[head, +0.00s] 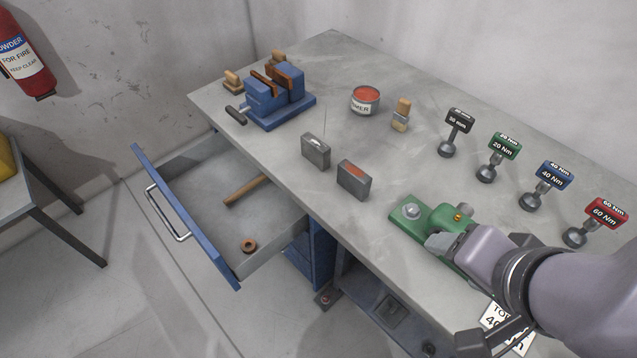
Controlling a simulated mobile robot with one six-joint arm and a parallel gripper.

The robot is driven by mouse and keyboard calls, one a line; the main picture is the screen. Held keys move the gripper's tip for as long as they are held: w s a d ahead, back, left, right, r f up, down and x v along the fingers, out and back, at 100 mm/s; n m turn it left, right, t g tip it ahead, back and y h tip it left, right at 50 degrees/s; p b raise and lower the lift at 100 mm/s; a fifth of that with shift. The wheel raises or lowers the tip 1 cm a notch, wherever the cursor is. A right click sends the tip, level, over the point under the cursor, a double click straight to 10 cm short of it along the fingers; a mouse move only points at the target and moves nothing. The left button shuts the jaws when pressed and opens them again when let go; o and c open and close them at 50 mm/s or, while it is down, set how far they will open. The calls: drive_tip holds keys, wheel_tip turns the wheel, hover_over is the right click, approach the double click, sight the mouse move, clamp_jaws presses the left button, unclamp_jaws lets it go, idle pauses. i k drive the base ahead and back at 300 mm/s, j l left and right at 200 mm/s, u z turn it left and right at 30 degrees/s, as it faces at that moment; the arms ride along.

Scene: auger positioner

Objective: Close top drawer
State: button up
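The top drawer (168,197) under the workbench (390,200) is pulled well out to the left. Its blue front panel (205,238) has a silver bar handle (166,214). Inside lie a tool with a wooden handle (246,190), partly hidden by the bench edge, and a small copper-brown ring (248,246). My arm comes in from the lower right, over the bench's right part. A dark part that looks like my gripper (484,342) is at the bottom edge, far from the drawer handle. Its fingers are not clear, so I cannot tell its opening.
On the bench are a blue vise (275,96), an open red tin (365,99), two grey blocks (334,166), a green fixture (415,219) close to my arm, and several labelled torque tools (498,157). A side table (28,205) stands left. Floor lies clear before the drawer.

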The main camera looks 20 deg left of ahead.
sight(196, 182)
drive_tip(key=k+j+u, duration=0.1)
drive_tip(key=u, duration=0.3)
drive_tip(key=k+j+u, duration=0.1)
drive_tip(key=j+u, duration=0.5)
drive_tip(key=u, duration=0.2)
drive_tip(key=j+u, duration=0.4)
drive_tip(key=k+z, duration=0.15)
drive_tip(key=z, duration=0.15)
drive_tip(key=k+j+z, duration=0.1)
drive_tip(key=z, duration=0.25)
